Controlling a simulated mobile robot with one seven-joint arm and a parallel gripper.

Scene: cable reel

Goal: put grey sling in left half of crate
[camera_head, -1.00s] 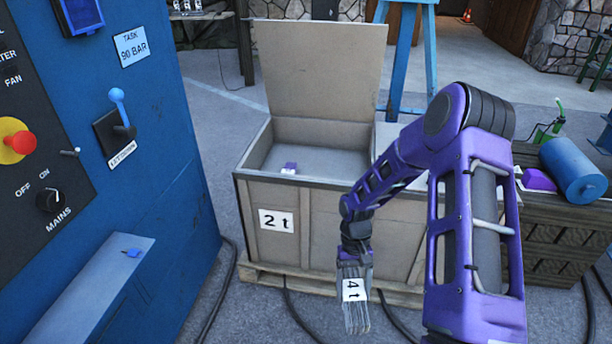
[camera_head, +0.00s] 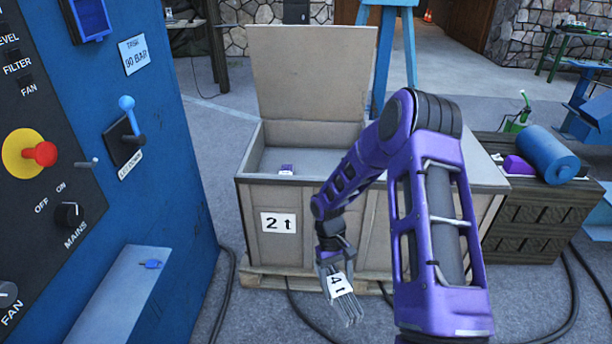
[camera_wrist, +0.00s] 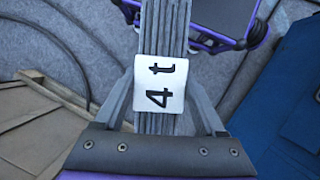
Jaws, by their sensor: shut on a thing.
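The grey sling (camera_head: 349,309) is a folded bundle of grey strips with a white "4 t" tag. My gripper (camera_head: 334,272) is shut on it and holds it in front of the crate, lower than the crate's rim. In the wrist view the sling (camera_wrist: 168,30) runs up between the two fingers of my gripper (camera_wrist: 160,95), its tag facing the camera. The wooden crate (camera_head: 250,205) has its left part open, with the lid standing up behind. A "2 t" label is on its front left. A small purple thing with a white tag (camera_head: 286,170) lies inside the open left half.
A blue cabinet (camera_head: 180,200) with a lever, knobs and a red button stands close on the left. A dark wooden box (camera_head: 535,220) at right bears a blue cylinder (camera_head: 548,153) and a purple thing. Black cables lie on the floor.

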